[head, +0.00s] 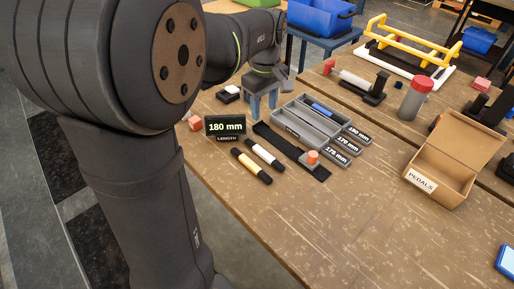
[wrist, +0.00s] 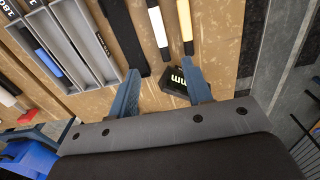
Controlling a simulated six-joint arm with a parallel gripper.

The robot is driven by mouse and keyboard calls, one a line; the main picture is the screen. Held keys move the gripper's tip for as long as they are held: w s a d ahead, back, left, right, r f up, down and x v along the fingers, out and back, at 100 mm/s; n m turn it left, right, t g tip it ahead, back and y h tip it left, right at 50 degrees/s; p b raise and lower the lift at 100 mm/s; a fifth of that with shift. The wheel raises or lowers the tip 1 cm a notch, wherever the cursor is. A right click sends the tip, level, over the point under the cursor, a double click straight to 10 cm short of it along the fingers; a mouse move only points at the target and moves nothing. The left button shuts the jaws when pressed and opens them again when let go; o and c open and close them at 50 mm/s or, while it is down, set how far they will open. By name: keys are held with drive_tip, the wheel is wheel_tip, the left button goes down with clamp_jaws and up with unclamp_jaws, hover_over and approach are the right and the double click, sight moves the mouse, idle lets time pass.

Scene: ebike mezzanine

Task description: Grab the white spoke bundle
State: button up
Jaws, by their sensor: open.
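The white spoke bundle (head: 265,154), with black ends, lies on the bench beside a yellow bundle (head: 251,166). In the wrist view the white bundle (wrist: 157,26) extends from the top edge towards the space between my fingers, left of the yellow bundle (wrist: 184,20). My gripper (head: 262,103) is open and empty, behind the bundles and the "180 mm" length display (head: 226,126) in the head view. In the wrist view its blue fingers (wrist: 160,90) are spread, with both bundles beyond their tips. The display (wrist: 175,82) shows partly behind the right finger.
A grey divided tray (head: 288,124) with length labels holds a blue bundle (head: 322,109). An open pedals box (head: 433,185) sits right.

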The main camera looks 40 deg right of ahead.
hover_over(262, 151)
drive_tip(key=f, duration=1.2)
drive_tip(key=shift+s+a, duration=0.1)
drive_tip(key=shift+s, duration=0.25)
drive_tip(key=shift+w+f, duration=0.15)
drive_tip(key=shift+f, duration=1.25)
drive_tip(key=shift+w+f, duration=0.1)
drive_tip(key=shift+f, duration=1.25)
drive_tip(key=shift+c, duration=0.4)
clamp_jaws()
